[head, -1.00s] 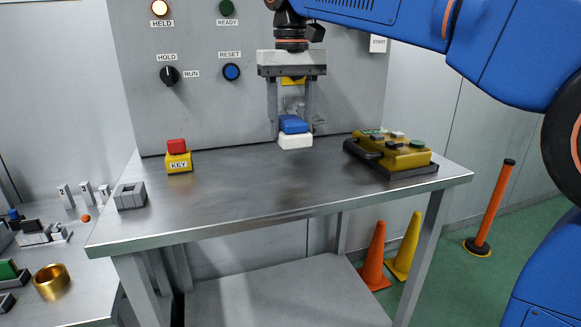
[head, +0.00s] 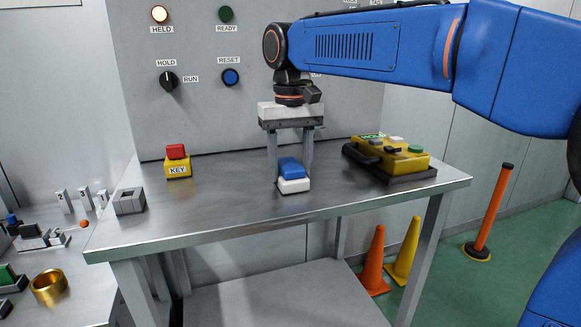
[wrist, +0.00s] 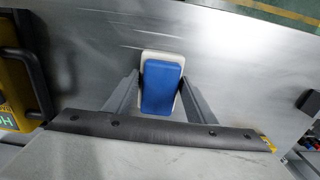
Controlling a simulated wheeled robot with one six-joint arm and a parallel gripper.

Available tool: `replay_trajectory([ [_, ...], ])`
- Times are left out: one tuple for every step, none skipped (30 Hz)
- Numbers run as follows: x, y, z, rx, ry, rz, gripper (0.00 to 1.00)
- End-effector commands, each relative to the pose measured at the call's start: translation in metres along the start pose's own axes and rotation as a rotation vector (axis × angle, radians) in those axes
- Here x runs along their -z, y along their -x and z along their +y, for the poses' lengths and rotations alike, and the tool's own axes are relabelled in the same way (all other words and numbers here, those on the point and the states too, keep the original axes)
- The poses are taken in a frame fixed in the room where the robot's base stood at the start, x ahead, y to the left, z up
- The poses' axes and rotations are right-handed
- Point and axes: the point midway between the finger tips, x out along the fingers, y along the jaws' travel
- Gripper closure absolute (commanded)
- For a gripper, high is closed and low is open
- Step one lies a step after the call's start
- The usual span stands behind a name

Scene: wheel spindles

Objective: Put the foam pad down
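The foam pad, a block with a blue top (head: 291,167) and a white lower layer (head: 294,186), is over the front middle of the steel table (head: 225,213). My gripper (head: 290,170) points down from above, one finger at each side of the pad. In the wrist view, the pad (wrist: 161,88) lies between the fingertips of my gripper (wrist: 160,82), which appear to press on its sides. The pad's underside is hidden, and I cannot tell whether it touches the table or hangs just above it.
A yellow control box (head: 398,157) stands to the right on the table. A yellow KEY block (head: 178,168) and a grey socket block (head: 130,201) are to the left. The panel (head: 200,110) rises behind. Bare tabletop lies left of the pad.

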Motion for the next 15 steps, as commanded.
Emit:
replay_trajectory([
  [0.0,-0.0005,-0.0001,0.0,0.0,-0.001,0.38],
  [0.0,-0.0004,-0.0001,0.0,0.0,-0.001,0.31],
  [0.0,-0.0004,-0.0001,0.0,0.0,-0.001,0.31],
  [0.0,-0.0003,-0.0001,0.0,0.0,-0.001,0.31],
  [-0.0001,-0.0003,0.0,0.0,0.0,-0.001,0.31],
  [0.0,-0.0003,0.0,0.0,0.0,-0.001,0.31],
  [0.0,-0.0002,0.0,0.0,0.0,-0.001,0.31],
  [-0.0001,-0.0002,0.0,0.0,0.0,-0.001,0.31],
  [-0.0001,-0.0002,0.0,0.0,0.0,-0.001,0.31],
  [-0.0001,0.0,0.0,0.0,0.0,-0.001,0.31],
  [0.0,0.0005,0.0,0.0,0.0,-0.001,0.31],
  [0.0,0.0015,-0.0001,0.0,0.0,-0.001,0.31],
  [0.0,0.003,-0.0001,0.0,0.0,-0.001,0.31],
  [0.0,0.0049,-0.0001,0.0,0.0,-0.001,0.31],
  [0.0002,0.0086,-0.0001,0.0,0.0,0.0,0.31],
])
